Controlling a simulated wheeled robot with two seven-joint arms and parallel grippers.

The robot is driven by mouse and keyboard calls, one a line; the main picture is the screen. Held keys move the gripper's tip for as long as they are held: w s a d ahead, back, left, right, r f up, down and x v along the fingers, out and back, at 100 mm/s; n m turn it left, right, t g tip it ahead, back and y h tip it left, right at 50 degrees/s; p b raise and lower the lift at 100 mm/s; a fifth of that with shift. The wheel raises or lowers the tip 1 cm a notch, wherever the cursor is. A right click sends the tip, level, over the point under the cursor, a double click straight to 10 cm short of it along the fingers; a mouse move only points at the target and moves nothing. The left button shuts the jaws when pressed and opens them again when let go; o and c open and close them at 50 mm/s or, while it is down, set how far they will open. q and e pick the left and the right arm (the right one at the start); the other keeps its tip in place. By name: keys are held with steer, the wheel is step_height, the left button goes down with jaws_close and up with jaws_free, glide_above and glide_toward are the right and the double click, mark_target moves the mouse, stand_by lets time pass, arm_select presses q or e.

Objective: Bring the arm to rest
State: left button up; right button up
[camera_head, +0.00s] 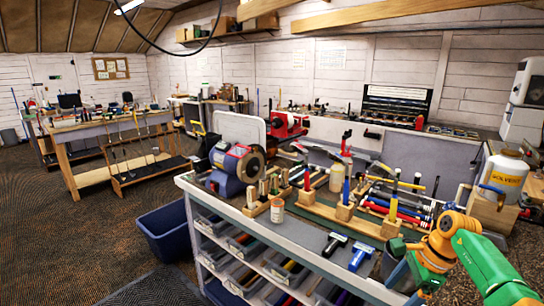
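My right arm comes in from the lower right, with green and orange links. Its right gripper (398,250) is at the front right of the workbench (300,258), close to its edge. The fingers are small and partly overlapped, so I cannot tell whether they are open or shut, or whether they touch anything. Beside it stand wooden blocks (391,226) with upright tools. My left arm and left gripper are not in view.
A bench grinder (236,168), a small jar (277,211), two brushes (360,255) and a rack of coloured grips (400,207) crowd the bench. A solvent jug (503,175) stands at right. A blue bin (165,232) sits on the floor at left, with open floor beyond.

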steer(key=w+a+f+m+t+y, duration=0.2)
steer(key=a+f+m+t+y, duration=0.45)
steer(key=a+f+m, duration=0.95)
steer(key=s+d+f+m+h, duration=0.3)
steer(key=s+f+m+h, duration=0.1)
steer(key=s+f+m, duration=0.7)
steer(key=s+d+f+m+h, duration=0.35)
steer(key=s+f+m, duration=0.55)
steer(key=m, duration=0.4)
steer(key=s+f+m+g, duration=0.2)
steer(key=s+m, duration=0.1)
steer(key=s, duration=0.4)
steer(key=s+f+m+g+h, duration=0.1)
steer(key=s+m+g, duration=0.1)
steer(key=s, duration=0.5)
steer(key=s+f+m+g+h, duration=0.1)
steer(key=s+f+m+g, duration=0.1)
steer(key=s, duration=0.6)
steer(key=shift+f+m+g, duration=0.3)
steer(key=shift+m+g, duration=0.15)
steer(key=shift+m, duration=0.75)
